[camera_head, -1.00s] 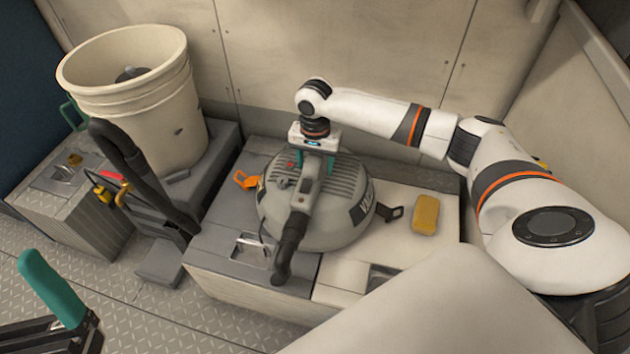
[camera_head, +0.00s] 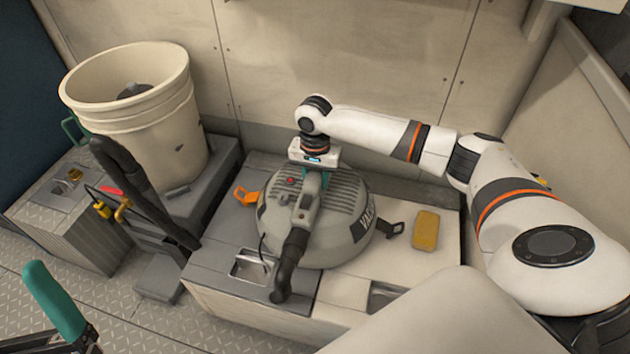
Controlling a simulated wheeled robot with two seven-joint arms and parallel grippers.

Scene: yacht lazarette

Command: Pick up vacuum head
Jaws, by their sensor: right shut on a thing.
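The vacuum head (camera_head: 340,235) is a grey ribbed dome marked "VAC", with a red button, a top handle and a dark hose elbow (camera_head: 290,262) at its front. It sits upright on the pale locker top. My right gripper (camera_head: 314,180) points down from above and is shut on the vacuum head's top handle; its teal fingertips are mostly hidden by the handle. My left gripper (camera_head: 55,302) shows only partly at the lower left corner, one teal finger up, away from the vacuum head. Its other finger is not visible.
An orange latch (camera_head: 246,195) and a black latch (camera_head: 392,228) flank the vacuum head. A yellow sponge (camera_head: 425,230) lies to its right. A cream bucket (camera_head: 135,120) and a black hose (camera_head: 130,180) stand at left. Walls close in behind and at right.

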